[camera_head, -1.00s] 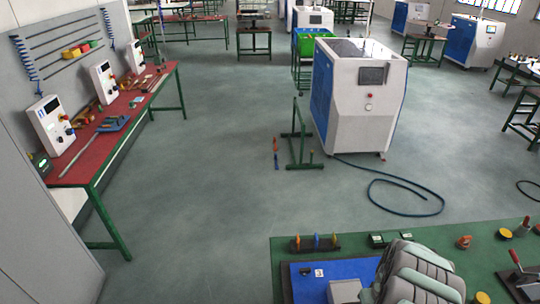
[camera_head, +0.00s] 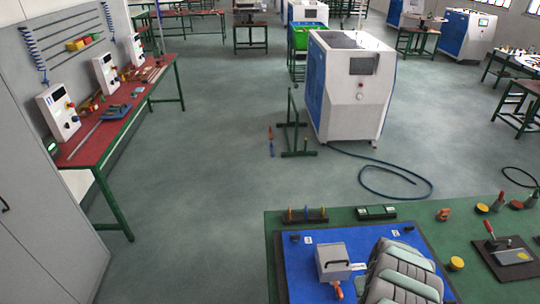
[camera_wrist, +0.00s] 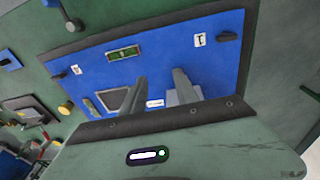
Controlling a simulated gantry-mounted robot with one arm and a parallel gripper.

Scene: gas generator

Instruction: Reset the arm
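My gripper (camera_wrist: 158,76) shows in the wrist view. Its two grey fingers stand apart with nothing between them, above a blue panel (camera_wrist: 210,62). The panel has a dark border and lies on a green table. A light grey ribbed part at the lower right, probably my arm, covers part of the panel. My gripper's fingers are not visible in the head view.
The green table (camera_head: 440,235) holds a black plate with a red-handled lever (camera_head: 505,255), yellow and red knobs, and a strip of small coloured pieces (camera_head: 308,215). A white and blue machine (camera_head: 352,90) stands beyond. A red workbench (camera_head: 105,130) is at left.

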